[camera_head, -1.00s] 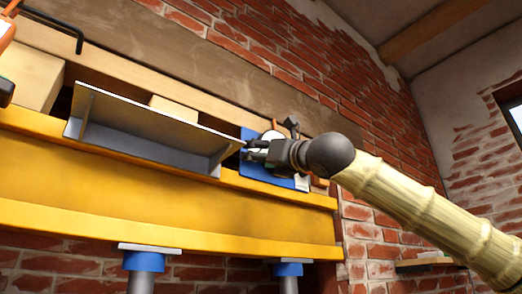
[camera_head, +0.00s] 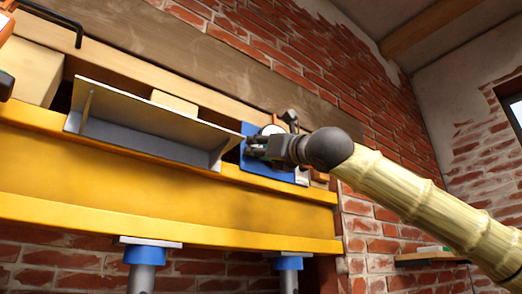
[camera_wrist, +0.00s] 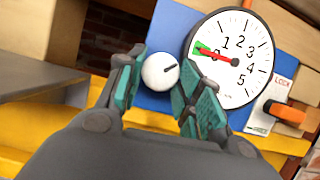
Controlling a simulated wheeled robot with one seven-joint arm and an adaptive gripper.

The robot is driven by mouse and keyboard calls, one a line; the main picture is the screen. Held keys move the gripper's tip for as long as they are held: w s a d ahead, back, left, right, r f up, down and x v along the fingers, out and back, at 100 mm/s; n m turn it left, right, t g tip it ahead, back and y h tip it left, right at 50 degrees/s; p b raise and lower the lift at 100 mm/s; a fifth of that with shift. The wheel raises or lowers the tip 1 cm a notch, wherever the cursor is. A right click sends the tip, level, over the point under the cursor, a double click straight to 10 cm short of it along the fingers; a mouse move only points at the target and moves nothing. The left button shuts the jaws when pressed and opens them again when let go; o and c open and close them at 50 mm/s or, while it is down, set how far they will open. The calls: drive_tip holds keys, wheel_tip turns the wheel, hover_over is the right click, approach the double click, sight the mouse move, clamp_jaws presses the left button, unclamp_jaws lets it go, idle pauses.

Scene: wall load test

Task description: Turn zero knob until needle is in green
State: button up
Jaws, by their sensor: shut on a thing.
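The white round zero knob (camera_wrist: 160,71) with a dark pointer line sits on a blue panel (camera_wrist: 183,20), left of the gauge in the wrist view. My gripper (camera_wrist: 159,75) has its teal-padded fingers on either side of the knob and is shut on it. The gauge (camera_wrist: 245,85) has a white face marked 0 to 5. Its red needle (camera_wrist: 215,54) points up-left across the 0, with its tip at the small green band (camera_wrist: 200,47). In the head view my gripper (camera_head: 256,146) is at the blue panel, and the knob is hidden.
An orange lever (camera_wrist: 288,113) on a white LOCK plate (camera_wrist: 270,100) is right of the gauge. A grey metal bracket (camera_head: 150,124) stands left of the panel on the yellow beam (camera_head: 170,195). Brick wall lies behind.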

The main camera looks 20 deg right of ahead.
drive_tip(key=shift+d, duration=0.1)
drive_tip(key=o, duration=1)
drive_tip(key=shift+o, duration=0.2)
drive_tip(key=shift+s, duration=0.1)
drive_tip(key=v, duration=1.1)
drive_tip(key=shift+s+d+f, duration=0.2)
drive_tip(key=shift+s+d, duration=0.05)
drive_tip(key=shift+d, duration=0.1)
